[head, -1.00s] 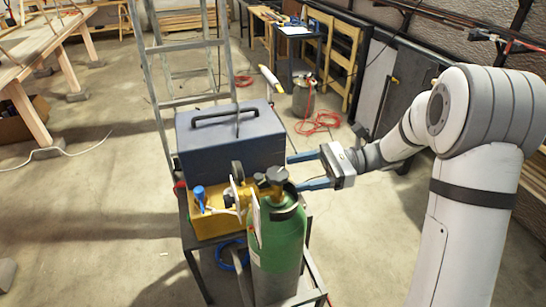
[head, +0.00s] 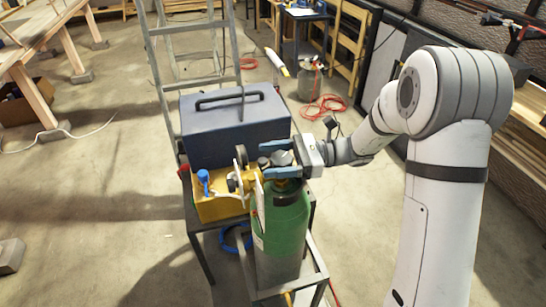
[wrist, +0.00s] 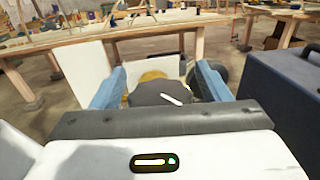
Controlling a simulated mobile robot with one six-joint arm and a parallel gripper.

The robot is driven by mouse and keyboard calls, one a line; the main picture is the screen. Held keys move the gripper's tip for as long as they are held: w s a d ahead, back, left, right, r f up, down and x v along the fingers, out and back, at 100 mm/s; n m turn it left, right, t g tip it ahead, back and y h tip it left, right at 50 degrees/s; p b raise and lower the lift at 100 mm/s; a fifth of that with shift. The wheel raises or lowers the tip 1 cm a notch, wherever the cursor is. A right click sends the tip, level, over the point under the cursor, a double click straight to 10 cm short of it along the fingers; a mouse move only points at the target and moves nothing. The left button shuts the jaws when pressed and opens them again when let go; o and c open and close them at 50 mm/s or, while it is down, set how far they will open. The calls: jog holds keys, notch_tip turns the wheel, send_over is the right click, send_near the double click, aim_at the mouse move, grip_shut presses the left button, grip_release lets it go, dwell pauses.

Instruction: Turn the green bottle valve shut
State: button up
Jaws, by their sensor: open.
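The green bottle (head: 280,222) stands upright on a small metal trolley. Its dark round valve knob (wrist: 160,93) carries a white mark and shows in the wrist view between my two blue fingers. In the head view, my gripper (head: 266,160) reaches in from the right over the bottle's top, one finger on each side of the valve. The fingers are open. In the wrist view there seems to be a gap between the knob and each finger; I cannot tell if either touches. The fingers partly hide the bottle's neck.
A blue-grey case (head: 235,128) sits just behind the bottle, at the right in the wrist view. A yellow box (head: 216,207) with a blue knob and a round grey wheel stand close on the left. A ladder (head: 195,70) rises behind.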

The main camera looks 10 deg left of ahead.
jog(key=shift+c, duration=0.3)
jog(key=c, duration=0.9)
jog(key=shift+m+t, duration=0.3)
jog(key=shift+t, duration=0.1)
jog(key=m+t, duration=0.1)
jog(key=t, duration=0.1)
jog(key=m+t+y, duration=0.1)
jog(key=m+t, duration=0.1)
jog(key=t, duration=0.1)
jog(key=shift+w+f+b, duration=0.15)
jog(key=shift+w+b, duration=0.05)
jog(key=shift+b, duration=0.15)
jog(key=shift+w+m+t+b, duration=0.15)
jog(key=shift+m+t+b, duration=0.35)
jog(key=shift+m+t, duration=0.6)
jog(key=shift+w+m+t+b, duration=0.15)
jog(key=shift+m+t+b, duration=0.45)
jog(key=shift+t, duration=0.9)
jog(key=o, duration=1)
jog(key=shift+c, duration=0.2)
